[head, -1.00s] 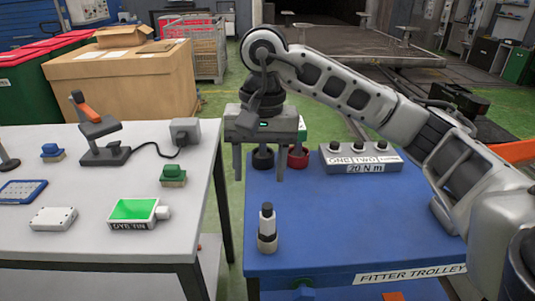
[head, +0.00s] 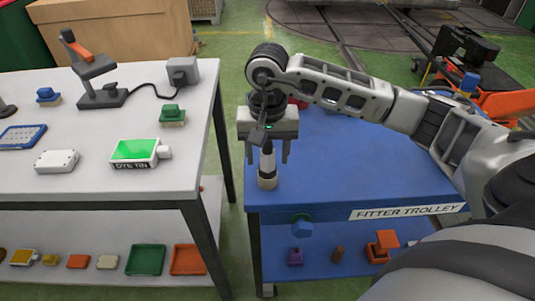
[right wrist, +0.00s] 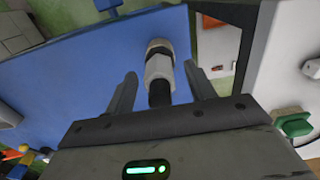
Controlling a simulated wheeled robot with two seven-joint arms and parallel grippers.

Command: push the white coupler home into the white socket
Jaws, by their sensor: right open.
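The white coupler (right wrist: 158,68), a pale cylinder with a black tip, stands upright at the near left corner of the blue fitter trolley (head: 340,160). Its lower end meets the white socket (head: 267,182), a short pale ring on the trolley top. A dark band shows between them in the right wrist view, where the socket (right wrist: 160,46) is also seen. I cannot tell how deep the coupler sits. My right gripper (head: 267,155) is open above it, pointing down, one finger on each side of the coupler, not clearly touching. My left gripper is not in view.
A white table (head: 100,180) stands to the left across a narrow gap, with a dye tin (head: 133,150), a green block (head: 172,115) and a lamp-like stand (head: 92,70). Lower shelves hold trays and small parts. The trolley top right of the coupler looks clear.

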